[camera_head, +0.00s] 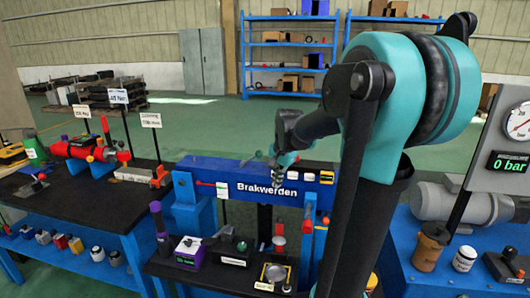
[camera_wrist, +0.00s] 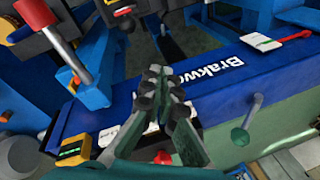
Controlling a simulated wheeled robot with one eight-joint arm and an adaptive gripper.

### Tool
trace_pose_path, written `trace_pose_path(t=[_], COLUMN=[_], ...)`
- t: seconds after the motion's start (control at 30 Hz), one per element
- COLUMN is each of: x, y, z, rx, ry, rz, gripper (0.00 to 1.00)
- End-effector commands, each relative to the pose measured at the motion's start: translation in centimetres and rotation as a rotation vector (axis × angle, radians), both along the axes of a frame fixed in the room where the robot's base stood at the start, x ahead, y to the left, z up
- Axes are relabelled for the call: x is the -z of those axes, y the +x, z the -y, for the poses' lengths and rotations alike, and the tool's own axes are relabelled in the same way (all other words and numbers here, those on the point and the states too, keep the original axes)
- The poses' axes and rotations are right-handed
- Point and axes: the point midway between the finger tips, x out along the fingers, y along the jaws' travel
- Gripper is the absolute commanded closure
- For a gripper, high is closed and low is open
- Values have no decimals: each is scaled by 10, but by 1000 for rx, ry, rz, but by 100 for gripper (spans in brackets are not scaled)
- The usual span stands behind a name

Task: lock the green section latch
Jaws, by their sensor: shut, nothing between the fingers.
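My gripper (camera_head: 279,178) is shut and empty, pointing down over the blue "Brakwerden" beam (camera_head: 222,186). Its closed fingertips also show in the wrist view (camera_wrist: 160,84), over the beam's edge. A small grey-green lever with a round knob (camera_head: 250,157) stands at the back of the beam, left of my gripper. A similar lever shows in the wrist view (camera_wrist: 248,120), right of the fingers and apart from them. I cannot tell for sure whether this is the green section latch. My fingers hide part of the beam.
A black bench (camera_head: 155,262) below the beam carries small blocks and a purple-topped post (camera_head: 160,225). A red-handled post (camera_head: 320,232) stands at the beam's right end. A pressure gauge panel (camera_head: 505,145) and grey motor (camera_head: 465,205) stand at the right.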

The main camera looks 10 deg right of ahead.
Motion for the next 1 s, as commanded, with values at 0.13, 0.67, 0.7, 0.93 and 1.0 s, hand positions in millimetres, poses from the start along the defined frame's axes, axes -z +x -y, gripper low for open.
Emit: trace_pose_path(t=[0.13, 0.67, 0.7, 0.93, 1.0], x=[-41, -129, -131, -133, -133], y=[55, 164, 165, 167, 167], z=[3, 12, 12, 13, 13], rx=[241, 885, 898, 918, 917], ry=[79, 244, 247, 251, 250], rz=[-57, -222, -225, -229, -229], gripper=[100, 100, 100, 100, 100])
